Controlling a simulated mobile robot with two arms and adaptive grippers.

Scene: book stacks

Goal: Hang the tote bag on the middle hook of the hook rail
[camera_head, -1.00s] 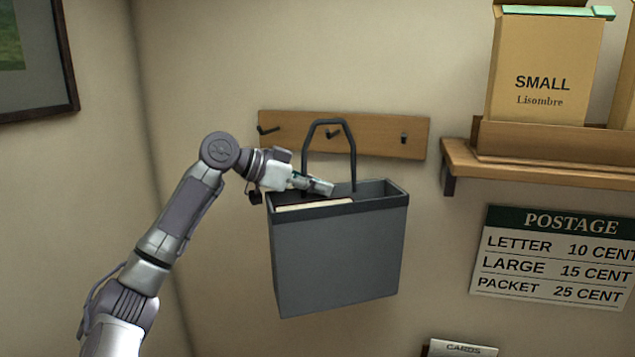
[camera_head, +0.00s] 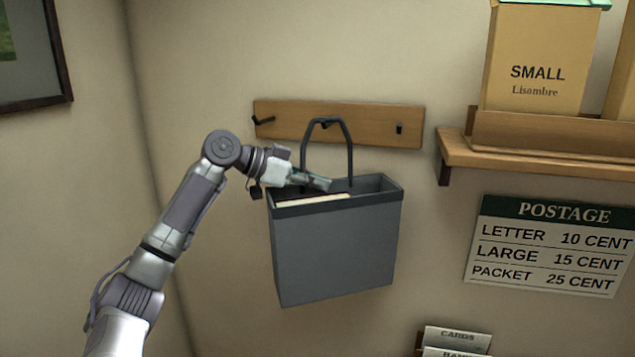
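The grey tote bag (camera_head: 338,250) is upright against the wall, below the wooden hook rail (camera_head: 290,112). Its dark handle loop (camera_head: 349,150) rises in front of the rail. The middle hook (camera_head: 326,125) shows just under the top of the loop; I cannot tell whether they touch. My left gripper (camera_head: 320,183) is at the bag's open top, across the lower left side of the handle. Its fingers look close together, but whether they hold the handle is unclear. My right gripper is not in view.
A left hook (camera_head: 263,120) and a right hook (camera_head: 399,128) on the rail are bare. A wooden shelf (camera_head: 530,160) with a SMALL box (camera_head: 537,55) is at right. Below are a POSTAGE sign (camera_head: 548,247) and a card holder (camera_head: 455,342). A picture frame (camera_head: 66,50) hangs at left.

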